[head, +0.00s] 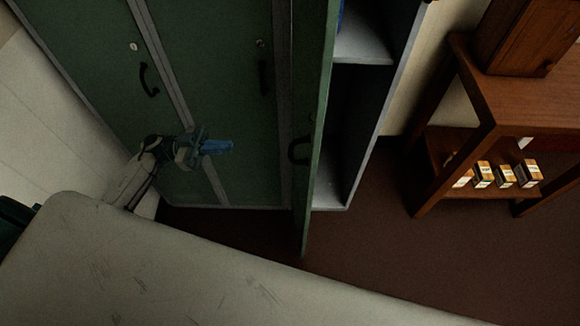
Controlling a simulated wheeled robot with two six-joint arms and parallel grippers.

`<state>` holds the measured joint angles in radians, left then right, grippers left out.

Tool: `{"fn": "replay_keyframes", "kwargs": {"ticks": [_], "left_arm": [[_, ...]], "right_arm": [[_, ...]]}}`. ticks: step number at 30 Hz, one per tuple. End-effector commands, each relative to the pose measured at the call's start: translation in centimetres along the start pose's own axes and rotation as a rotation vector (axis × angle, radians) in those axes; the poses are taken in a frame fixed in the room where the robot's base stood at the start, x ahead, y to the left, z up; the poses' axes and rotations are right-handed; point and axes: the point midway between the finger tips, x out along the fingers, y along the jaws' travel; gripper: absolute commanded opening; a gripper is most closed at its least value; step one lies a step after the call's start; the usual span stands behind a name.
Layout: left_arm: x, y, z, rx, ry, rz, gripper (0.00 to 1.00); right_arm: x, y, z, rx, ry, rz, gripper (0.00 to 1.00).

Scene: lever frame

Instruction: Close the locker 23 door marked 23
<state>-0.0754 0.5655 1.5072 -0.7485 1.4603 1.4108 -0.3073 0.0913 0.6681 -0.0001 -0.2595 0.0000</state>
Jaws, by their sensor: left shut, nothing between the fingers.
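In the head view a green locker door (318,150) stands open, seen nearly edge-on, with a dark handle (299,151) on its left face. No number can be read on it. Right of it is the open locker compartment (350,130), with a grey shelf inside. My left gripper (230,146), with blue fingers, is shut and empty in front of the closed green doors, left of the open door and apart from it. My right gripper is not in view.
Two closed green locker doors (225,80) with dark handles stand at the left. A wooden table (490,95) with several small boxes on its lower shelf is at the right. A pale scuffed surface (200,265) fills the foreground. Brown floor (390,235) is clear between.

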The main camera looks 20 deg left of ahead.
Motion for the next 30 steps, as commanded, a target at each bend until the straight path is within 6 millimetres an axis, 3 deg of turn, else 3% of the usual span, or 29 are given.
{"fn": "replay_keyframes", "kwargs": {"ticks": [3, 8, 14, 21, 30], "left_arm": [[0.4, 1.2, -0.8, -0.017, -0.030, 0.091, 0.00], [1.7, 1.6, -1.1, -0.023, -0.033, 0.108, 0.00], [5.7, 1.9, -1.3, -0.021, -0.028, 0.105, 0.00], [10.7, 2.4, -1.1, -0.022, -0.028, 0.104, 0.00], [14.0, 2.8, -0.6, -0.023, -0.031, 0.103, 0.00]], "right_arm": [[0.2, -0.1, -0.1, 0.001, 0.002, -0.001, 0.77], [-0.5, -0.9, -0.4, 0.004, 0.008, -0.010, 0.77], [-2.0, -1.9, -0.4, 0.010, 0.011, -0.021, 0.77], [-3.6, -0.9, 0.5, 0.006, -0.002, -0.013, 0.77], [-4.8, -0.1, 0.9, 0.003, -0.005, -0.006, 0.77]]}}
